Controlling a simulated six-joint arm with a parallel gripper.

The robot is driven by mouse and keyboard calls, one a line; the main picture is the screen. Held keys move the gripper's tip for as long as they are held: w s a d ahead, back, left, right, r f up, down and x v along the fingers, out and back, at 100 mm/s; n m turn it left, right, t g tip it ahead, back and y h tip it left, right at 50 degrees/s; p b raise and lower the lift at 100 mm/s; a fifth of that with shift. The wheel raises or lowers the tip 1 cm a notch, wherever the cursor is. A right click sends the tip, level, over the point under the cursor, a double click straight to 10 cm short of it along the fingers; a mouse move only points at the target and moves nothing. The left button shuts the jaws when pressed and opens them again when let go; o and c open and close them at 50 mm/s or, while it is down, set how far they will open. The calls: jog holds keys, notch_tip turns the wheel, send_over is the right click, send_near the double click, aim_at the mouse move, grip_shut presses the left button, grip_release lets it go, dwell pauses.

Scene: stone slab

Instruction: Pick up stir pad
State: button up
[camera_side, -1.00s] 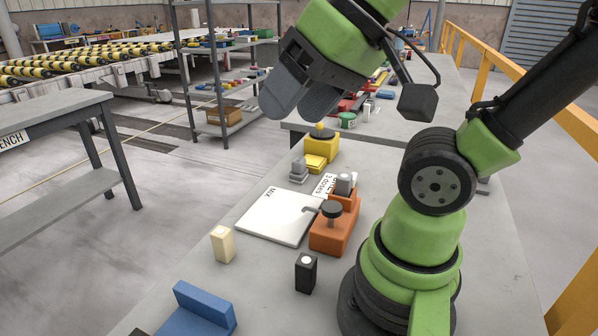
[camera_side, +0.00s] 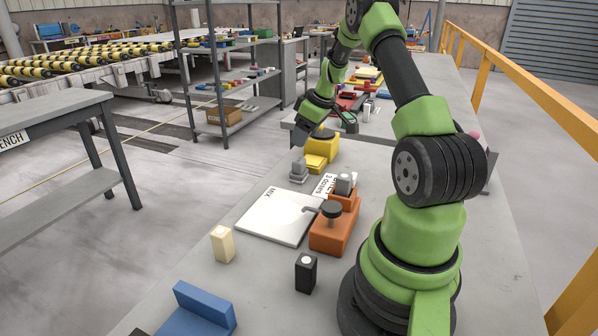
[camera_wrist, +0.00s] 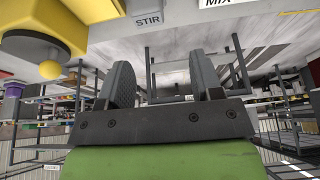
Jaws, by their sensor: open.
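A small grey stepped block (camera_side: 299,173) stands on the bench left of the yellow unit; it may be the stir pad, but I cannot be sure.
A yellow unit with a knob (camera_side: 321,146) stands close to my gripper. A white MIX board (camera_side: 266,228), an orange dispenser (camera_side: 330,237), a black block (camera_side: 305,274), a cream block (camera_side: 222,245) and a blue bracket (camera_side: 195,312) are nearer. The bench's left edge is close.

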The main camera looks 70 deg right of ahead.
aim_at(299, 160)
jog(key=f, duration=0.3)
jog(key=d+f, duration=0.1)
jog(key=f, duration=0.1)
jog(key=shift+w+d+f, duration=0.1)
jog(key=shift+w+f, duration=0.2)
jog(key=shift+w, duration=0.1)
jog(key=x, duration=0.5)
jog(key=shift+f, duration=0.35)
jog(key=c, duration=0.6)
